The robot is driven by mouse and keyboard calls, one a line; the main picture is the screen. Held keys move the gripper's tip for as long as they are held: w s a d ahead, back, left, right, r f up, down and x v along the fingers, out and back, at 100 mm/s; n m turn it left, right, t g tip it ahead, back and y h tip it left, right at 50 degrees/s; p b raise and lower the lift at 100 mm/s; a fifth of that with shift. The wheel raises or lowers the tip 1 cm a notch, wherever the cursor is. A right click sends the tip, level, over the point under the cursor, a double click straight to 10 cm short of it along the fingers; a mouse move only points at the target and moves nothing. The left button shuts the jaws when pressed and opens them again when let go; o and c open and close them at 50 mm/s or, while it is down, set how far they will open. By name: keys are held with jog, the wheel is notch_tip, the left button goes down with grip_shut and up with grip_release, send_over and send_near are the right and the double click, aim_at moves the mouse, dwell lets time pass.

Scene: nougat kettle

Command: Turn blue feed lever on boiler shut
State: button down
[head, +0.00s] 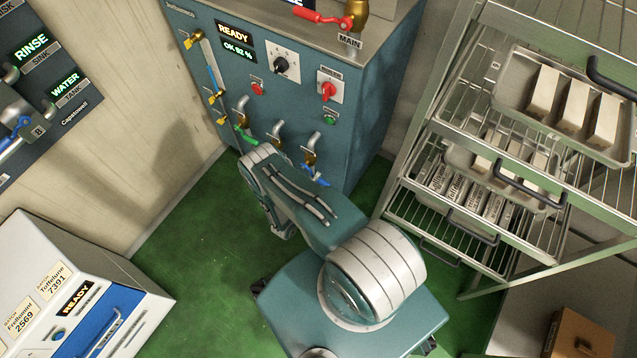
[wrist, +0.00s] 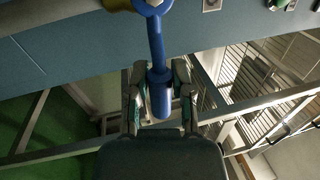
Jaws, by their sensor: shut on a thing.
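The blue lever (wrist: 157,55) hangs from a ring at the top of the wrist view, with a bit of brass beside it. My gripper (wrist: 160,82) is shut on the lower part of its handle, one finger on each side. In the head view, the boiler (head: 290,100) is a teal cabinet with a row of taps low on its front. A blue lever handle (head: 316,178) shows at the rightmost tap, slanting down to the right. My arm hides my gripper and part of the tap row there. I cannot tell if this is the held lever.
A green lever (head: 244,134) sits at the left tap. A red lever (head: 318,17) is on top of the boiler. A wire rack (head: 480,140) with trays stands to the right. A white machine (head: 80,275) stands at lower left. Green floor is clear between.

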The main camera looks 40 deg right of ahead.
jog(key=shift+w+r+n, duration=0.15)
jog(key=shift+r+n, duration=0.1)
jog(key=shift+n, duration=0.25)
jog(key=shift+w+a, duration=0.1)
jog(key=c, duration=0.5)
grip_release()
jog(key=v, duration=1.2)
